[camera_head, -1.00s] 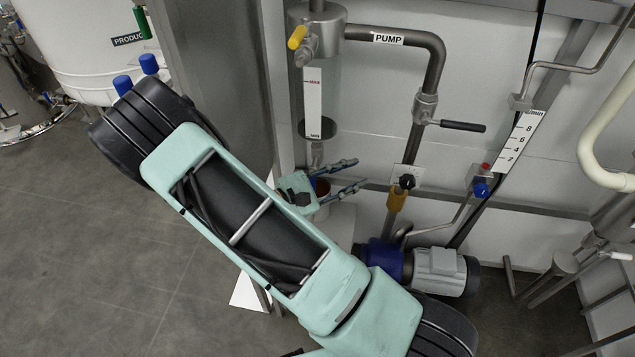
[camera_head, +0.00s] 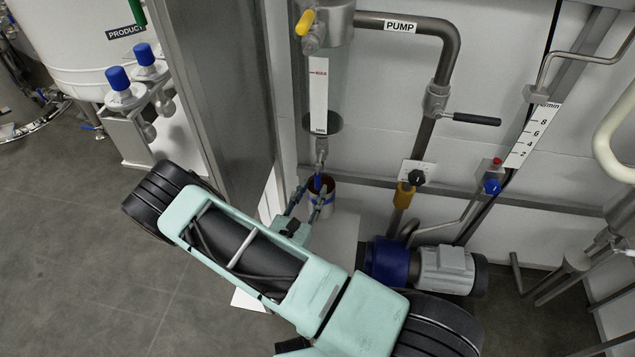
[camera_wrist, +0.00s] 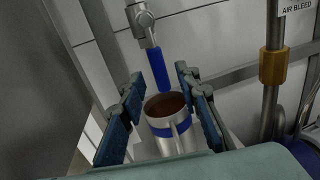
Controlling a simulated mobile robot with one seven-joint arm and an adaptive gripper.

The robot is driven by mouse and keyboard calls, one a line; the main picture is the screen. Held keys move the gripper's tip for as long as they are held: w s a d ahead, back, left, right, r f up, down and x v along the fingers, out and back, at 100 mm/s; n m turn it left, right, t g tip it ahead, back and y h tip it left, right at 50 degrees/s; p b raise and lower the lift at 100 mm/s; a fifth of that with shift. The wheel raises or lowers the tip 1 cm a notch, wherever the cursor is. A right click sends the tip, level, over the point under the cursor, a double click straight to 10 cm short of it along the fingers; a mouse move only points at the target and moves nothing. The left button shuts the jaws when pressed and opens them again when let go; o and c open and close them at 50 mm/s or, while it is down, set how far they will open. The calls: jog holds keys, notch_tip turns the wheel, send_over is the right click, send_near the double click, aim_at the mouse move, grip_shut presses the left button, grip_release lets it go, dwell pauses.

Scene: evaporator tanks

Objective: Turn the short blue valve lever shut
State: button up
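The short blue valve lever (camera_wrist: 159,68) hangs down from a metal valve (camera_wrist: 140,18) in the wrist view. It also shows small in the head view (camera_head: 318,183), below the clear level tube. My gripper (camera_wrist: 160,76) is open, one finger to each side of the lever, with gaps visible on both sides. In the head view my gripper (camera_head: 311,192) points up toward the lever. I cannot tell how deep the lever sits between the fingertips. A metal mug (camera_wrist: 166,122) with a blue band and brown contents stands below the lever, seen between the fingers.
A grey post (camera_head: 215,100) stands left of the lever. To the right are the pump motor (camera_head: 447,270), a yellow-collared pipe (camera_head: 403,196) and a black-handled valve (camera_head: 476,119). A yellow lever (camera_head: 305,22) is above. A rail (camera_head: 450,199) runs along the wall.

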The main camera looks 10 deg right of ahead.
aim_at(316, 184)
jog(key=shift+x, duration=2)
grip_shut()
